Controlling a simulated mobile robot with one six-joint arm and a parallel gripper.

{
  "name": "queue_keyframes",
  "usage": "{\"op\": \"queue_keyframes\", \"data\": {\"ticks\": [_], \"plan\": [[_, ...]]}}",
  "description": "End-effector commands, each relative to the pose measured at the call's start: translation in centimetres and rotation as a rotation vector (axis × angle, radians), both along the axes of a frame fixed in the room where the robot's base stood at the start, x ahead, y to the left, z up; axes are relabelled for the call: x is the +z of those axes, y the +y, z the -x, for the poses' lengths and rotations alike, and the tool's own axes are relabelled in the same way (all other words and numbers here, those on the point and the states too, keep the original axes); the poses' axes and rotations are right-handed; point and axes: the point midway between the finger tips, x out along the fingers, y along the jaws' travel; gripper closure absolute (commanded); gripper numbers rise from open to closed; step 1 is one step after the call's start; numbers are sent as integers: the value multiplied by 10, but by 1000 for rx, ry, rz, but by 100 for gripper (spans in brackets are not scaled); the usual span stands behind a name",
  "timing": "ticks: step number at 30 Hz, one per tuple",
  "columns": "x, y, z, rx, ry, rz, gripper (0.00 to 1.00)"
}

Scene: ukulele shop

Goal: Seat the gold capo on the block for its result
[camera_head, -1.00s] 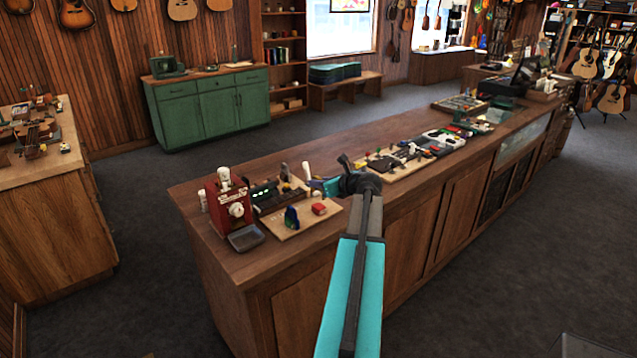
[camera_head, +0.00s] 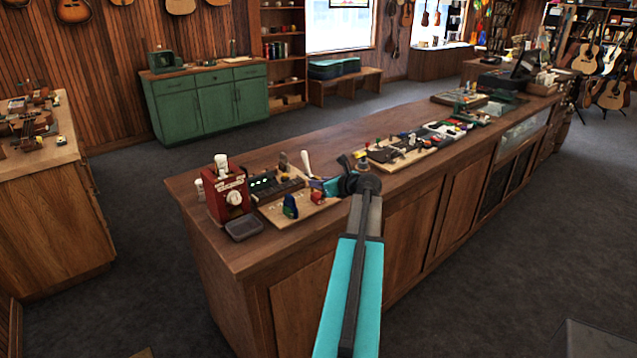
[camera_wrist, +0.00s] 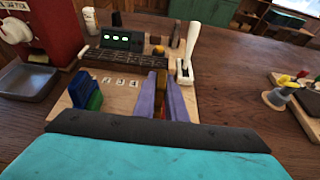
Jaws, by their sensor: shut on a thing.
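My gripper (camera_head: 325,187) reaches over the counter's left part; its purple fingers (camera_wrist: 166,98) are closed on a narrow gold-brown piece (camera_wrist: 161,82), which looks like the gold capo. Most of that piece is hidden between the fingers. Beyond the fingers is the block (camera_wrist: 128,62), a dark fretboard-like strip, with a dark display (camera_wrist: 121,40) showing green lights behind it. The fingers are on its near side; I cannot tell whether the capo touches it. A white-handled lever (camera_wrist: 191,48) stands upright at its right end.
Blue and green capos (camera_wrist: 87,92) stand left of the fingers on the wooden board (camera_wrist: 118,92), by number labels. A red piece (camera_head: 318,197) is close by my gripper. A red machine (camera_head: 227,193) and grey tray (camera_head: 244,228) stand left. Another board (camera_head: 392,155) with small items lies right.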

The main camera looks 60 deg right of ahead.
Motion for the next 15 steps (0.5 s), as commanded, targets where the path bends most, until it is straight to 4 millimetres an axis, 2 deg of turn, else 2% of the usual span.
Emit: {"op": "queue_keyframes", "data": {"ticks": [4,15], "plan": [[-9,0,0,-1,0,0,100],[-11,-1,1,-1,-1,1,100]]}}
